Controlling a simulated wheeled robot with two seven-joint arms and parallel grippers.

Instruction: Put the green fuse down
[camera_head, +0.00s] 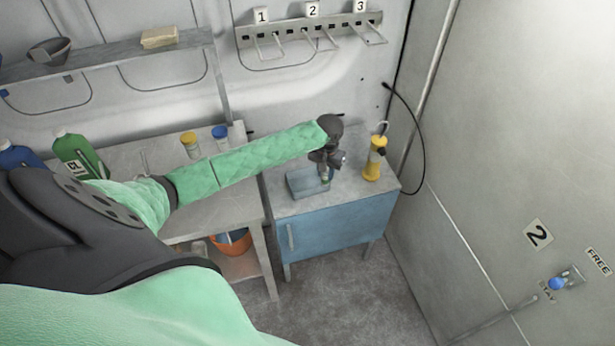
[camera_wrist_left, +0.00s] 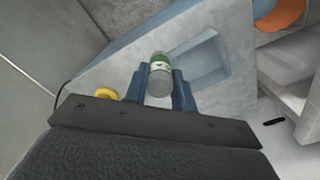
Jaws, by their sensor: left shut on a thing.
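The green fuse (camera_wrist_left: 160,63), a small cylinder with a green band and pale metal end, sits between the two blue fingers of my left gripper (camera_wrist_left: 162,86) in the left wrist view. The gripper is shut on it. In the head view, my left gripper (camera_head: 325,173) points down over the blue cabinet (camera_head: 330,232), at the right side of a shallow grey-blue tray (camera_head: 298,191). The tray also shows in the left wrist view (camera_wrist_left: 203,62), just beyond and right of the fuse. I cannot tell whether the fuse touches anything below. My right gripper is out of view.
A yellow lamp (camera_head: 374,160) stands right of the gripper on the cabinet top. A workbench (camera_head: 228,190) with yellow-capped (camera_head: 190,143) and blue-capped (camera_head: 221,137) jars adjoins on the left. An orange bucket (camera_head: 232,241) is below it. A hook rack (camera_head: 310,33) is on the wall.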

